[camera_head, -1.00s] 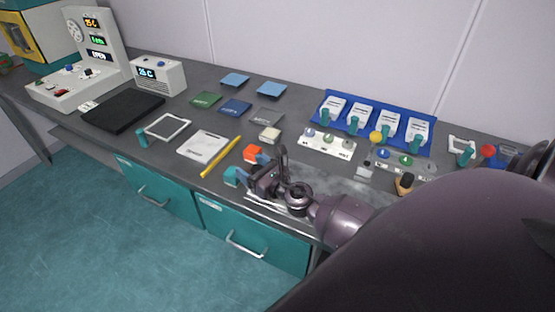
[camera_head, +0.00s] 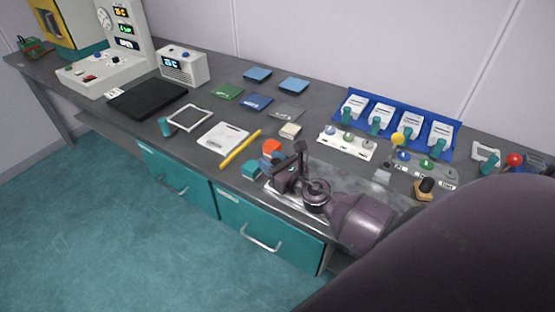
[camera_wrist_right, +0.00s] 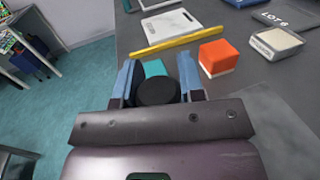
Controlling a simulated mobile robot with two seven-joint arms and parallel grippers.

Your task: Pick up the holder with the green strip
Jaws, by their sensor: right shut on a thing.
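My right gripper (camera_head: 280,178) is low over the front edge of the bench. In the right wrist view its fingers (camera_wrist_right: 158,85) are shut on a dark, round-topped thing (camera_wrist_right: 157,92). A teal block (camera_wrist_right: 154,68) shows just beyond it and stands on the bench in the head view (camera_head: 251,169). Several white holders (camera_head: 382,116) with teal handles stand in a blue rack (camera_head: 362,97) at the back right. A white frame with a teal handle lies at the left (camera_head: 187,118), another at the far right (camera_head: 485,154). I cannot make out a green strip on any holder.
An orange block (camera_head: 271,147) and a yellow bar (camera_head: 240,149) lie near the gripper. A white panel with knobs (camera_head: 346,142) and a joystick panel (camera_head: 425,166) stand before the rack. Instruments (camera_head: 183,66) and a black plate (camera_head: 147,98) fill the left.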

